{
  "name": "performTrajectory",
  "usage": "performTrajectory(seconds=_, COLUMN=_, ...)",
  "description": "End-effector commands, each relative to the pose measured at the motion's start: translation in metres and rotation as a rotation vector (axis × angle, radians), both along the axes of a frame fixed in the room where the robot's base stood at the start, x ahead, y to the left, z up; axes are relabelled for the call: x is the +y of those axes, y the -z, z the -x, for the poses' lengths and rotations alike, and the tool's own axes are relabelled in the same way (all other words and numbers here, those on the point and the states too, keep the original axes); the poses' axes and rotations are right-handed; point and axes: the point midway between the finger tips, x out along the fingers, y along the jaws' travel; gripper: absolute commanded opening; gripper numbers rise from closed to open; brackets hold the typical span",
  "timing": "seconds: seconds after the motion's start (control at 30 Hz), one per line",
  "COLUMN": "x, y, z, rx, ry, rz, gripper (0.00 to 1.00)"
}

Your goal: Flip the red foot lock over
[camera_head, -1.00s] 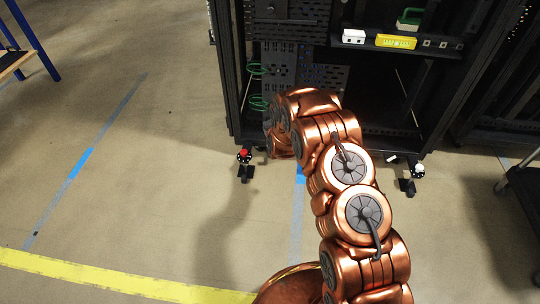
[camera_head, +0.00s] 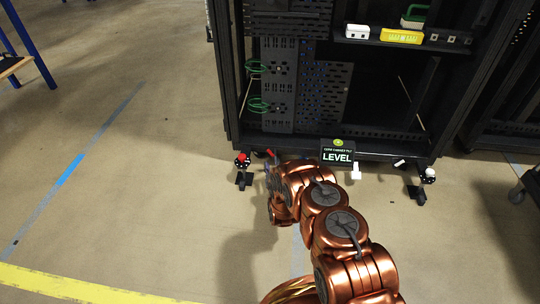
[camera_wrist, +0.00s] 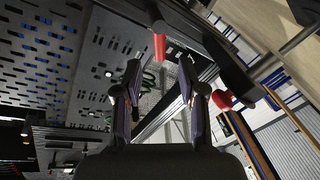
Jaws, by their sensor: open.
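In the wrist view, a red lever-like piece (camera_wrist: 159,46) shows just beyond my fingertips, roughly centred between them. A rounder red piece (camera_wrist: 222,99) shows to the right of the right finger. My gripper (camera_wrist: 159,68) is open, with nothing between its fingers. In the head view, a red piece (camera_head: 270,153) stands beside the end of my arm at the rack's lower front edge. Another red piece (camera_head: 242,159) tops the left caster foot. I cannot tell for certain which one is the foot lock. My arm hides most of the gripper in the head view.
The black rack (camera_head: 233,90) stands directly ahead, with a LEVEL sign (camera_head: 338,157) on its lower front edge. A white-topped caster (camera_head: 428,175) is at its right corner. Green cables (camera_head: 258,103) hang inside.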

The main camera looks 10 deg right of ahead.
Motion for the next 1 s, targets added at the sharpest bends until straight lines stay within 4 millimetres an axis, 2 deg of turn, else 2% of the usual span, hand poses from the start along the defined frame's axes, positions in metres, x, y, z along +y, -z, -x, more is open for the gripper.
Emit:
performTrajectory(seconds=0.5, x=-0.005, y=0.001, z=-0.061, rx=-0.002, ry=0.001, rz=-0.002, gripper=0.4)
performTrajectory(seconds=0.7, x=-0.006, y=0.0, z=-0.071, rx=-0.001, ry=0.0, rz=-0.001, gripper=0.4)
performTrajectory(seconds=0.93, x=-0.005, y=-0.001, z=-0.072, rx=0.0, ry=0.0, rz=-0.001, gripper=0.4)
performTrajectory(seconds=1.0, x=-0.005, y=-0.001, z=-0.072, rx=0.0, ry=0.0, rz=-0.001, gripper=0.34)
